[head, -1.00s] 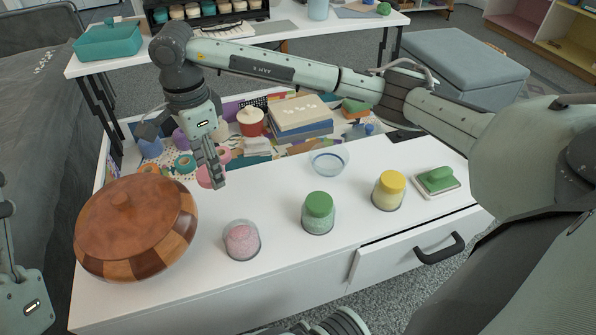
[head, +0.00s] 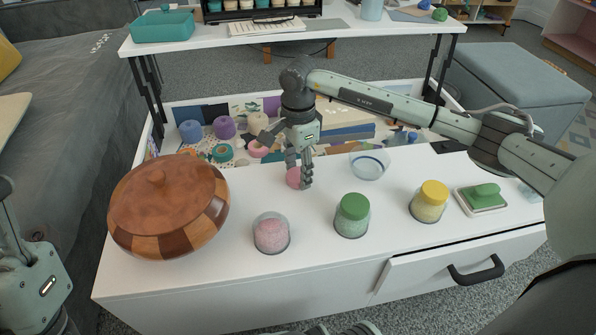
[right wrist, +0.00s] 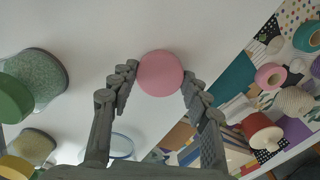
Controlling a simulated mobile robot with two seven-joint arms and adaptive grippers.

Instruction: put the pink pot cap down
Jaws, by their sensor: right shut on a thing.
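The pink pot cap (head: 294,178) is a small pink disc between the fingertips of my right gripper (head: 300,180). The right wrist view shows the cap (right wrist: 160,73) with a dark finger on each side, so the right gripper (right wrist: 157,82) is shut on it. It is over or at the white tabletop, behind the pink pot; I cannot tell whether it touches. The pink pot (head: 272,234) is a clear jar with pink contents and no cap on top. Part of my left arm shows at the lower left, but its gripper is not visible.
A glass dish (head: 369,166) is behind. A wooden lidded bowl (head: 168,205) fills the left. Craft clutter lies in the recess behind; white tabletop (head: 235,272) is clear in front.

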